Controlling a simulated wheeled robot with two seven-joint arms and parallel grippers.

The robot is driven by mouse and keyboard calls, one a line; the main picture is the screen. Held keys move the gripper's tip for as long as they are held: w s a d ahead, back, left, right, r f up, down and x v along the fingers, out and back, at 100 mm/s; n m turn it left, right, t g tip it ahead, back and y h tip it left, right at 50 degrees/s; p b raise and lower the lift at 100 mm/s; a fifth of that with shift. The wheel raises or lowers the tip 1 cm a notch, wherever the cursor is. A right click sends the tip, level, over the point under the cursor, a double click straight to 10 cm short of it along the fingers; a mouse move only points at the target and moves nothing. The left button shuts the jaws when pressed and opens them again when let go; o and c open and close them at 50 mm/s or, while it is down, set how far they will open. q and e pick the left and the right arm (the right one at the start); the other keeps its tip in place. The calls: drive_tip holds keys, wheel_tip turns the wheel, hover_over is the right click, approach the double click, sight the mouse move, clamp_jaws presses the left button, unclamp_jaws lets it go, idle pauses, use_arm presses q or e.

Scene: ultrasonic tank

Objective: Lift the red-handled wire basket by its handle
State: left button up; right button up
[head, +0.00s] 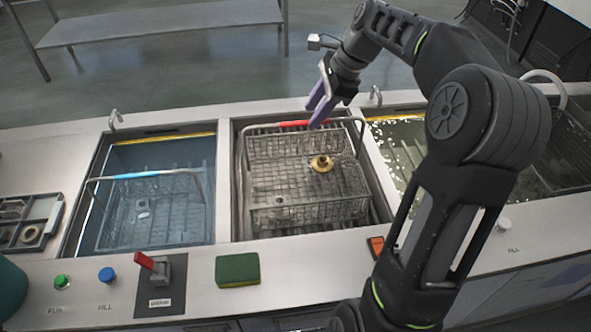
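The wire basket (270,212) sits in the middle tank. Its tall wire handle stands up over the basket, with a red grip (291,124) along the top bar at the back. A brass-coloured ring-like part (321,163) and a smaller part (279,200) lie inside. My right gripper (313,115) has purple fingers, parted, at the right end of the red grip. I cannot tell whether the bar lies between the fingers or whether they touch it. My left gripper is out of view.
A blue-handled basket (150,174) stands in the left tank's liquid. The right tank (397,117) is partly behind my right arm. A parts tray (52,208) is at left.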

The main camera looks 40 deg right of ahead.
drive_tip(key=shift+s, duration=0.15)
drive_tip(key=shift+x, duration=1.35)
drive_tip(key=p+x, duration=0.1)
drive_tip(key=x, duration=0.4)
drive_tip(key=shift+d+p, duration=0.15)
drive_tip(key=shift+p, duration=0.2)
clamp_jaws()
